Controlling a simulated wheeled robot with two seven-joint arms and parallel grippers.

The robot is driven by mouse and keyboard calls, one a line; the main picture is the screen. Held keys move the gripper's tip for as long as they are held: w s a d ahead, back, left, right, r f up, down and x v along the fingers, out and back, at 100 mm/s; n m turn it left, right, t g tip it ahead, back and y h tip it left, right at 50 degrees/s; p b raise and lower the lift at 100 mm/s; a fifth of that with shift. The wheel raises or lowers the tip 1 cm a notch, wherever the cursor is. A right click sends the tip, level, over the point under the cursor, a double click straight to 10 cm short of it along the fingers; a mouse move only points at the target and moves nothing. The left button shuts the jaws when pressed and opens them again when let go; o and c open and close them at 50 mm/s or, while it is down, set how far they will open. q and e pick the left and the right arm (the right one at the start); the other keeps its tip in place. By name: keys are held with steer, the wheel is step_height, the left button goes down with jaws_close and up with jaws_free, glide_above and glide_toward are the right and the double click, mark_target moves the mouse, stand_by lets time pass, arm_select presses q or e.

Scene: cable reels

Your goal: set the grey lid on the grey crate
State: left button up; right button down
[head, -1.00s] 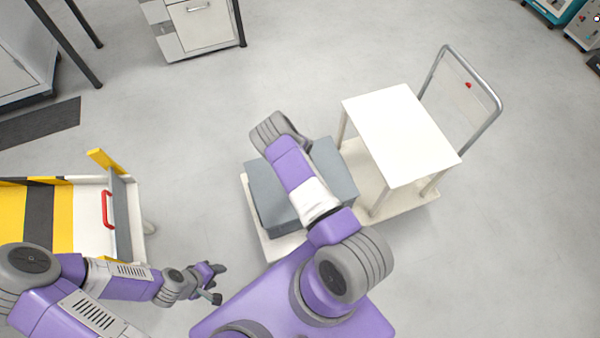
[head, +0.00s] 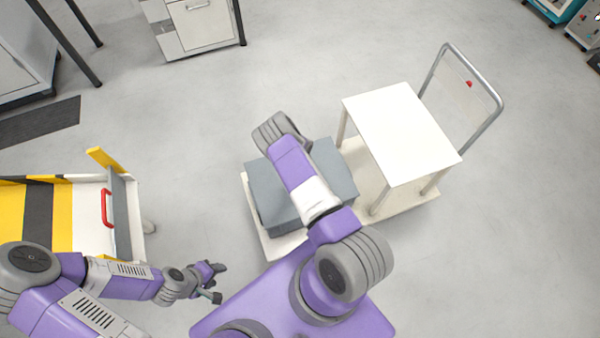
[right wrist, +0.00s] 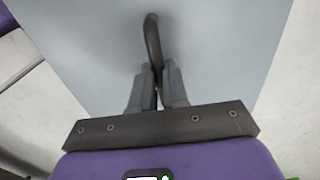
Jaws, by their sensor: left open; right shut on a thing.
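The grey lid (head: 262,182) is a flat blue-grey panel, seen in the head view over the grey crate (head: 288,222), roughly lined up with it. My right arm covers much of both, so I cannot tell whether the lid touches the crate's rim. In the right wrist view the lid (right wrist: 90,50) fills most of the picture. My right gripper (right wrist: 157,82) is shut on the lid's dark bar handle (right wrist: 152,38). My left gripper (head: 217,282) is open and empty, low at the left, apart from the crate.
The crate stands on a pale low platform (head: 256,220). A white-topped trolley (head: 400,130) with a metal push handle (head: 492,118) stands close on the right. A yellow-and-black striped cart (head: 60,215) with a red handle (head: 107,208) is at the left. Floor is clear beyond the crate.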

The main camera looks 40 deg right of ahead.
steer(key=c, duration=1.1)
jaws_free()
steer(key=shift+o, duration=0.2)
steer(key=shift+r, duration=0.1)
step_height(320, 180, up, 8)
steer(key=p, duration=0.3)
steer(key=shift+f, duration=0.25)
steer(key=s+a+r+n+g+y+p, duration=0.15)
steer(key=s+a+r+n+p, duration=0.3)
steer(key=s+a+n, duration=0.6)
steer(key=s+a+r+n+t+y+p, duration=0.1)
steer(key=s+a+r+n, duration=0.2)
steer(key=a, duration=0.4)
steer(key=s+a+r+n+t+y+p, duration=0.1)
steer(key=s+a+r+n, duration=0.2)
steer(key=a+r+n, duration=0.2)
steer(key=a+r, duration=0.3)
steer(key=shift+a+y, duration=0.3)
steer(key=shift+y, duration=0.05)
